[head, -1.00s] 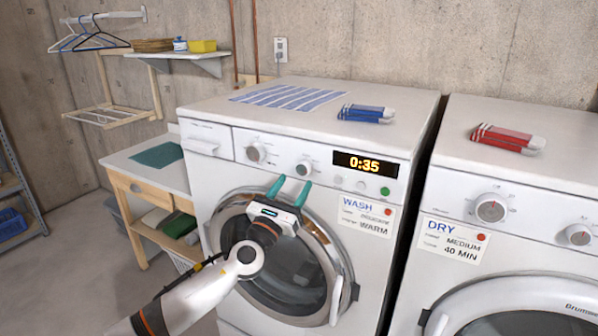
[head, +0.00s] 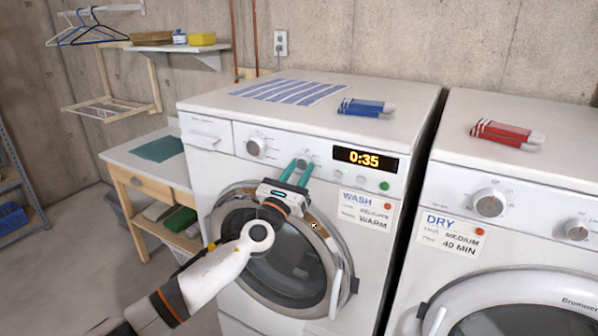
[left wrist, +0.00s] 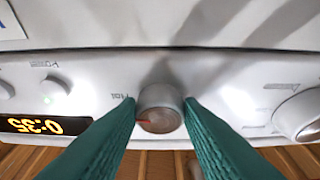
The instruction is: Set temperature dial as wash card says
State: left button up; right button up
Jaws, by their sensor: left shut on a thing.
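The washer (head: 345,290) stands in the middle of the head view. Its smaller temperature dial (head: 304,163) sits left of the orange 0:35 display. My left gripper (head: 304,170) has its teal fingers at this dial. In the left wrist view the round grey dial (left wrist: 160,108) is between the fingertips, with a red mark on its face, and the gripper is shut on it. The wash card (head: 366,211) below the display reads WASH and, on its bottom line, WARM; the middle line is hard to read, perhaps DELICATE. My right gripper is not in view.
A larger dial (head: 257,147) is left on the washer panel, and a green-lit button (head: 384,186) is right. The dryer (head: 560,245) with its DRY card (head: 452,233) stands at the right. Folded blue socks (head: 366,108) and a striped cloth (head: 290,91) lie on the washer top.

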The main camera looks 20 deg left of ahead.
pick_arm(q)
jog(key=n+y, duration=0.1)
jog(key=n, duration=0.1)
jog(key=n+y+p, duration=0.1)
jog(key=n, duration=0.2)
jog(key=n+y, duration=0.1)
jog(key=n, duration=0.1)
jog(key=shift+d+r+n+g+y, duration=0.15)
jog(key=shift+d+n+g+y, duration=0.15)
jog(key=shift+n+g+y, duration=0.1)
jog(key=shift+d+r+n+g+y+p, duration=0.1)
jog(key=shift+n+g+y+p, duration=0.4)
jog(key=shift+n, duration=0.95)
jog(key=shift+n+g+y+p, duration=0.2)
jog(key=shift+n+y+p, duration=0.5)
jog(key=shift+n, duration=0.75)
jog(key=o, duration=1)
jog(key=shift+s, duration=0.15)
